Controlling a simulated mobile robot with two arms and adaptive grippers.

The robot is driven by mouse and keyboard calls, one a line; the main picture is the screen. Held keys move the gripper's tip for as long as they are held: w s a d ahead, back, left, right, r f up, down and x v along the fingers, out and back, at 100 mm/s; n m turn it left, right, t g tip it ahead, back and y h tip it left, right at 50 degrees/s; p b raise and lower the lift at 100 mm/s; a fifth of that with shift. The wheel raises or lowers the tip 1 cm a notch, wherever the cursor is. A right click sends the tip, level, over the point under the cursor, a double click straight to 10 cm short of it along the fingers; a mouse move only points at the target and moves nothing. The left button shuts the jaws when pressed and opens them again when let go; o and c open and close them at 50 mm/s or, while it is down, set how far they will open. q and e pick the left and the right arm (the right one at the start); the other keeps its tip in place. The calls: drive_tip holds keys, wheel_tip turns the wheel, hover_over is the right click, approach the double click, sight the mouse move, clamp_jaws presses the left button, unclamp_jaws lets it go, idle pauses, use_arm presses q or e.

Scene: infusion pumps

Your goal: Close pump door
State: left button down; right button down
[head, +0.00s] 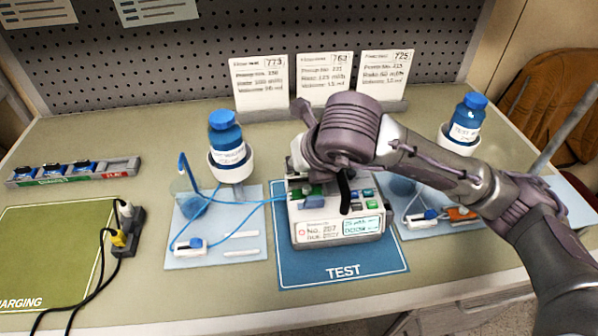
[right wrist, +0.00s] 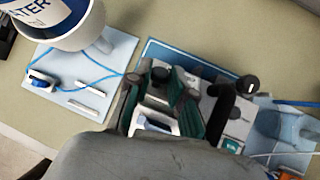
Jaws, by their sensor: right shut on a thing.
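The white infusion pump (head: 335,222) stands on the blue TEST mat (head: 340,268), its label and small screen facing front. My right gripper (head: 327,165) is over the back left of the pump, and its arm comes in from the right. A white part, seemingly the pump door (head: 296,153), stands raised beside the gripper. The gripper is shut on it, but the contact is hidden. Green inner parts of the pump show below. A black lever (head: 345,192) rises from the pump; it also shows in the right wrist view (right wrist: 222,105). My left gripper is not in view.
A blue-capped bottle in a white holder (head: 231,160) and a pale tray with tubing (head: 225,238) are left of the pump. Another bottle (head: 465,122) is at right. Cards (head: 325,80) stand behind. A charging mat (head: 50,250) and plugs lie far left.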

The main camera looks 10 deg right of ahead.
idle(0.4)
drive_tip(key=c, duration=1)
unclamp_jaws()
drive_tip(key=v, duration=1.2)
